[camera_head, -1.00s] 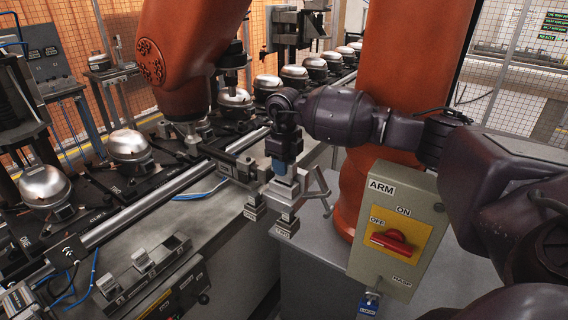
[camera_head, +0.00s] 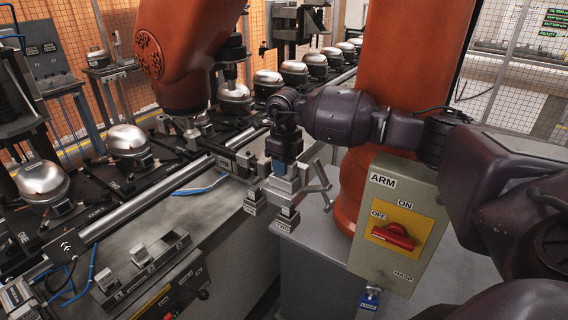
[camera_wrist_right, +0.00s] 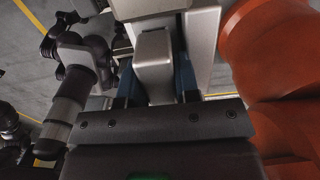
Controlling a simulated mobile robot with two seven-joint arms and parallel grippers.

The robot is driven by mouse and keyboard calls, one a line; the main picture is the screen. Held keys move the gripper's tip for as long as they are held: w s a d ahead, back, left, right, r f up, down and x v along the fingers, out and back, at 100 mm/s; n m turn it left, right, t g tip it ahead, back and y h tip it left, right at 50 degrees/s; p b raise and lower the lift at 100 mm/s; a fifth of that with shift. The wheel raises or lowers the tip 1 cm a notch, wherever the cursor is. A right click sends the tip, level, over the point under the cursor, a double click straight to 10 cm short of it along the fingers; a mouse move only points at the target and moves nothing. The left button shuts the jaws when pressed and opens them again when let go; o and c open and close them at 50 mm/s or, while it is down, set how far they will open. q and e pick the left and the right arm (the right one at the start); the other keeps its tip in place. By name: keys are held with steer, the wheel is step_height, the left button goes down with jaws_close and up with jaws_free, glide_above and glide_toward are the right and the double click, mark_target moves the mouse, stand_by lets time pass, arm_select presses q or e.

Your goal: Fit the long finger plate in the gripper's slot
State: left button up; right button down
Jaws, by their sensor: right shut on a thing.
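My right gripper (camera_head: 283,163) points down with its blue fingers over a grey metal assembly beside the orange arm's base. In the right wrist view, its blue fingers (camera_wrist_right: 156,88) are on both sides of a light grey metal block, apparently the long finger plate (camera_wrist_right: 153,60). In the head view, this plate (camera_head: 286,185) meets the metal fixture below, and I cannot tell whether it sits in the slot. Labelled end blocks (camera_head: 285,221) hang from the fixture; the slot itself is hidden. My left gripper is not seen.
A grey switch box (camera_head: 398,222) marked ARM, with a red handle, stands close right of the fixture. A rack with small metal blocks (camera_head: 140,257) is on the left bench. Silver compressors (camera_head: 127,140) line the conveyor. The large orange arm (camera_head: 190,50) stands behind.

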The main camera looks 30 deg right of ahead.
steer(key=shift+f, duration=0.55)
steer(key=c, duration=0.8)
jaws_free()
steer(key=shift+r, duration=0.15)
steer(key=shift+d+r, duration=0.1)
steer(key=shift+w+r, duration=0.1)
steer(key=shift+r, duration=0.35)
steer(key=r, duration=0.6)
steer(key=r+b, duration=0.1)
steer(key=r, duration=0.2)
steer(key=shift+s+a+r, duration=0.2)
steer(key=shift+a+r, duration=0.05)
steer(key=shift+a, duration=0.1)
steer(key=shift+f, duration=0.1)
